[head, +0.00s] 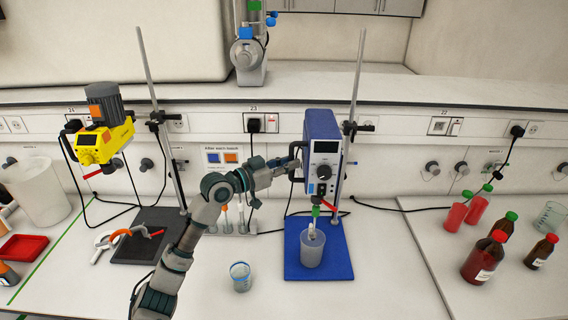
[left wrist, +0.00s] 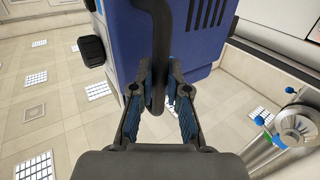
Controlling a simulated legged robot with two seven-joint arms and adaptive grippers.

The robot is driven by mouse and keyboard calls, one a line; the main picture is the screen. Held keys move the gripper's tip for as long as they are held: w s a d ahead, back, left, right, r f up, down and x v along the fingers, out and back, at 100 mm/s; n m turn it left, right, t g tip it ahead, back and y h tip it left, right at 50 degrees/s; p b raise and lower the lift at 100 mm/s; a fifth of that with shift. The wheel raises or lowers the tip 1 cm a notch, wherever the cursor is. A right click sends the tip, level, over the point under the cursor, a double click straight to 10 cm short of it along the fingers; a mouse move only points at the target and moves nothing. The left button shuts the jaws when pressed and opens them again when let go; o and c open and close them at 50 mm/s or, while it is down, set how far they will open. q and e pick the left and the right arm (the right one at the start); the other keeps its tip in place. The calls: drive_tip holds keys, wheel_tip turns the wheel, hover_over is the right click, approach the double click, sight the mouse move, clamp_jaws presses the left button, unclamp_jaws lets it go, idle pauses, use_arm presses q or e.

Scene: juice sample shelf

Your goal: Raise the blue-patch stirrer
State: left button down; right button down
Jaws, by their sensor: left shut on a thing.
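The blue stirrer (head: 322,130) hangs on an upright metal rod (head: 357,80) above a blue base plate (head: 335,262). It has a grey front with a dark display and a knob. Its lower end, with a green part, reaches down to a translucent beaker (head: 312,252) on the plate; the tip in the beaker is hard to make out. My left gripper (head: 292,163) is at the stirrer's left side. In the left wrist view its fingers (left wrist: 159,85) are shut on the stirrer's dark bar handle (left wrist: 158,40), beside the blue housing (left wrist: 205,35). My right gripper is not in view.
A yellow stirrer (head: 103,140) on another stand is at left, above a dark base plate (head: 150,236). A sign (head: 222,155) shows blue and orange patches.

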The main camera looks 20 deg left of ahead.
sight(290, 145)
use_arm(q)
wheel_tip(290, 145, up, 8)
drive_tip(key=p, duration=0.4)
drive_tip(key=shift+d+f, duration=0.1)
drive_tip(key=shift+f, duration=0.05)
drive_tip(key=shift+r+p, duration=0.3)
drive_tip(key=shift+p, duration=0.1)
drive_tip(key=shift+w, duration=0.1)
drive_tip(key=c, duration=1.6)
unclamp_jaws()
drive_tip(key=shift+r, duration=0.1)
drive_tip(key=o, duration=0.4)
drive_tip(key=shift+w+d, duration=0.1)
drive_tip(key=shift+w, duration=0.05)
drive_tip(key=shift+o, duration=0.2)
drive_tip(key=shift+w+d+f, duration=0.25)
drive_tip(key=shift+w+f, duration=0.1)
drive_tip(key=shift+s, duration=0.2)
